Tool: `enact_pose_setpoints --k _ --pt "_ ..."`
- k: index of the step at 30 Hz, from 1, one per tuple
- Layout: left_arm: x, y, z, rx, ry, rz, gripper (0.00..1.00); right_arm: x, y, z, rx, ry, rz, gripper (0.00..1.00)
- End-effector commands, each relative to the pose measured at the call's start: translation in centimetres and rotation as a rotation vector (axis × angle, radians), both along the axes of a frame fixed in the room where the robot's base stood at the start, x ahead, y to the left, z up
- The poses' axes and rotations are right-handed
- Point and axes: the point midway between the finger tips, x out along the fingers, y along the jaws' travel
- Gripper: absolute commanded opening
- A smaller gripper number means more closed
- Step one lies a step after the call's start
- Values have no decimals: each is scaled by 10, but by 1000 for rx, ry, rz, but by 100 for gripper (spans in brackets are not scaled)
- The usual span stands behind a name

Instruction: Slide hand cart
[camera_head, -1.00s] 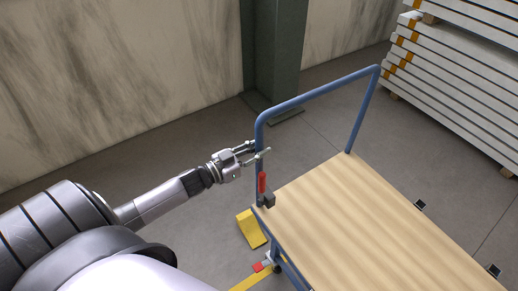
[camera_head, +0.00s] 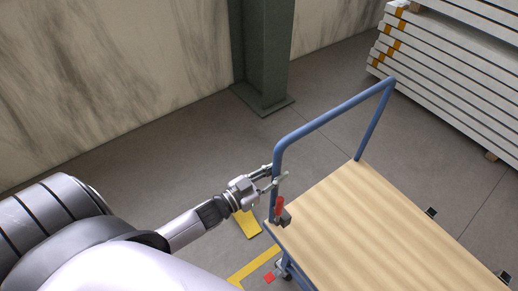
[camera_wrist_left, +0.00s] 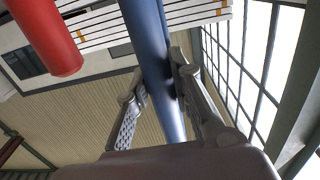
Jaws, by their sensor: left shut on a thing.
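My left gripper (camera_head: 275,180) is at the left upright of the handle, above the deck corner. In the left wrist view its two fingers (camera_wrist_left: 158,98) lie on either side of the blue tube (camera_wrist_left: 150,45), shut on it. A red grip on a black clamp (camera_head: 281,210) sits just below the gripper at the deck corner; the red grip also shows in the wrist view (camera_wrist_left: 48,35). My right gripper is not in view.
A green pillar (camera_head: 262,50) stands behind the cart against a stained wall (camera_head: 110,70). Stacked white panels (camera_head: 450,75) are at the upper right. Yellow floor marks (camera_head: 248,224) lie by the cart's left corner. Grey floor is open around the cart.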

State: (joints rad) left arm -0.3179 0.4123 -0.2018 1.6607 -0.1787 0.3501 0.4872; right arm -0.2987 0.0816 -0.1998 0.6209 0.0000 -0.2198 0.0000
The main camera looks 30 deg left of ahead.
Motion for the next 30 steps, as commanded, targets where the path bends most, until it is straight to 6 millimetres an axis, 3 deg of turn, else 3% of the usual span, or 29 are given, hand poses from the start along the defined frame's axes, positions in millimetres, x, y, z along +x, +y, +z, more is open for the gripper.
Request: enact_pose_setpoints --k 3,10,25,26,30 --pt "-10 -24 3 -6 3 7 0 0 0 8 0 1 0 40" --pt "-21 -53 2 -2 1 10 0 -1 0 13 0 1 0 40" --pt "-26 -64 1 1 0 7 0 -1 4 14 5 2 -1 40" --pt "-26 -64 1 1 0 7 22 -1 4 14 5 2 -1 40" --pt "-26 -63 0 1 0 7 31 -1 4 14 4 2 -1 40"
